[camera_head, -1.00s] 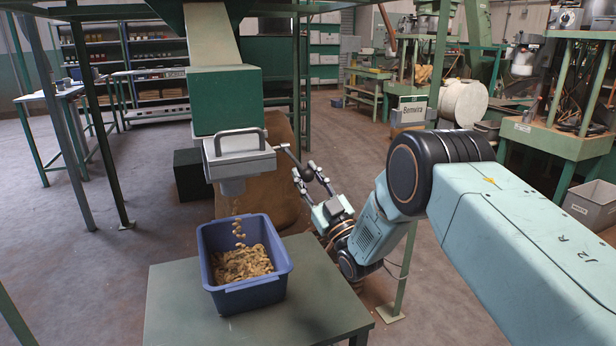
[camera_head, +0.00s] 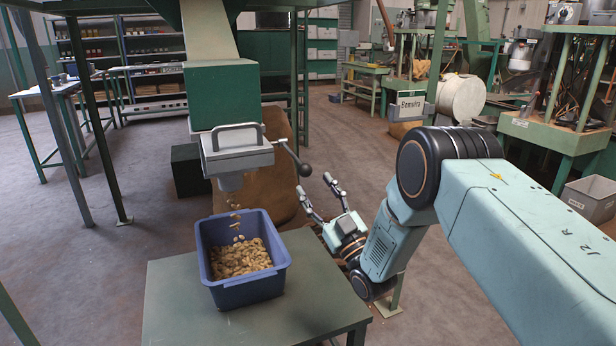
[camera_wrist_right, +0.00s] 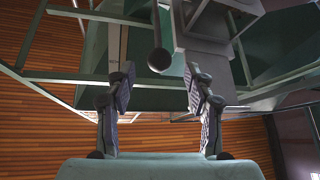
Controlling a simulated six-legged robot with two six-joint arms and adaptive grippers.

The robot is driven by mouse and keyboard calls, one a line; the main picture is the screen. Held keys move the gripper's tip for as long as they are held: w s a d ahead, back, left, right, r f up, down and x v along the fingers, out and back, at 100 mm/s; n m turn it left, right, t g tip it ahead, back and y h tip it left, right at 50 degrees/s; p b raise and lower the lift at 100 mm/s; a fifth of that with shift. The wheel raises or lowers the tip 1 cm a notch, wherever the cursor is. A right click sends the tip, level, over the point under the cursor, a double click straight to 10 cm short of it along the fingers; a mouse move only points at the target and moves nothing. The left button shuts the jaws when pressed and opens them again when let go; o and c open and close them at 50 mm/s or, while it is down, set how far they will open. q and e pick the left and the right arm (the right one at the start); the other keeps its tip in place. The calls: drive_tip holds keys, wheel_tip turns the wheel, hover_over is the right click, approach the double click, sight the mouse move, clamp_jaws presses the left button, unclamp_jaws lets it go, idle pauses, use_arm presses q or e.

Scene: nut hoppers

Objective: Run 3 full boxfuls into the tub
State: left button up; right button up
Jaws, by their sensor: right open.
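The blue tub (camera_head: 246,290) stands on the green table under the hopper's grey box (camera_head: 238,160) and spout. Several nuts (camera_head: 240,258) lie in the tub, and a few more are in the air between the spout and the tub. A lever with a dark ball knob (camera_head: 305,170) sticks out from the box's right side, and its knob also shows in the right wrist view (camera_wrist_right: 159,60). My right gripper (camera_head: 318,196) is open and empty, just below and right of the knob, apart from it. My left gripper is not in view.
The green hopper (camera_head: 222,95) stands above the box, with a brown sack (camera_head: 278,150) behind. The green table (camera_head: 310,285) is clear right of the tub. A green post stands near my right arm.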

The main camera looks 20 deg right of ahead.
drive_tip(key=v, duration=0.6)
drive_tip(key=shift+s, duration=0.2)
idle(0.7)
